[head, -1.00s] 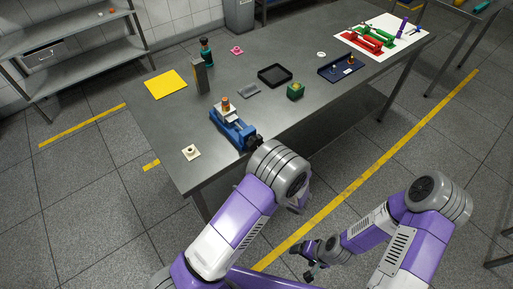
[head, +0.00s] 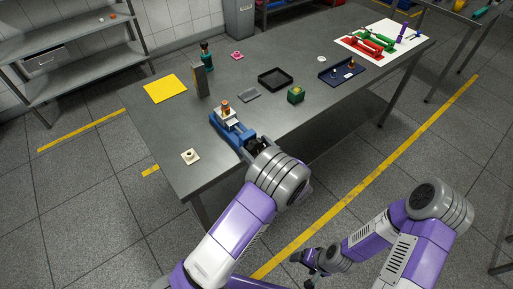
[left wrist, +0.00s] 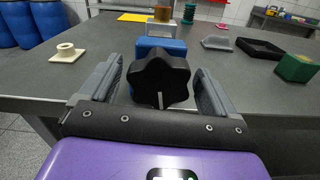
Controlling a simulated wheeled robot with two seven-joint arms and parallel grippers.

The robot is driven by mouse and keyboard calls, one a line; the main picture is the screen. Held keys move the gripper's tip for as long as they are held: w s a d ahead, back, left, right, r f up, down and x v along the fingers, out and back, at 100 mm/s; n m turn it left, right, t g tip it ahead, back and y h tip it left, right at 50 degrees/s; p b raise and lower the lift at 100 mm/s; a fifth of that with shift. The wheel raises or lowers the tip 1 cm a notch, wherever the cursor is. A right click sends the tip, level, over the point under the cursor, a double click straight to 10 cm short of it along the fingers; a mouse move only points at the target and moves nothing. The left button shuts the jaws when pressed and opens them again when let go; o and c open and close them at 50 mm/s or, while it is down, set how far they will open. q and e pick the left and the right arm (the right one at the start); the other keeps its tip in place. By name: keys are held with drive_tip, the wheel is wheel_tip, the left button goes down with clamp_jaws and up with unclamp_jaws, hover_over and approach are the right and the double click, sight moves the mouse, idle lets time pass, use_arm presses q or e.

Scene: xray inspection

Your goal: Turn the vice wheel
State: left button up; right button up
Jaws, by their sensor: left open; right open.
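The blue vice (head: 232,130) stands at the near left edge of the table and holds a part with a copper-coloured top (head: 225,107). Its black star-shaped wheel (left wrist: 161,78) faces me in the left wrist view, with a pale line on its lower face. My left gripper (left wrist: 165,85) is open, with one finger on each side of the wheel; I cannot tell whether they touch it. In the head view the left arm's wrist partly hides the wheel. My right gripper (head: 311,268) is open and empty, low in front of the table over the floor.
Red and green fixtures stand at the far right.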

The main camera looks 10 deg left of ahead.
use_arm(q)
drive_tip(key=c, duration=1)
drive_tip(key=shift+r+m+p, duration=0.1)
drive_tip(key=shift+m+p, duration=0.8)
drive_tip(key=shift+p, duration=0.1)
drive_tip(key=shift+m+p, duration=1.05)
drive_tip(key=shift+m, duration=0.05)
drive_tip(key=shift+w+m+p, duration=0.1)
drive_tip(key=shift+m+p, duration=1.2)
drive_tip(key=shift+m, duration=0.8)
drive_tip(key=o, duration=1)
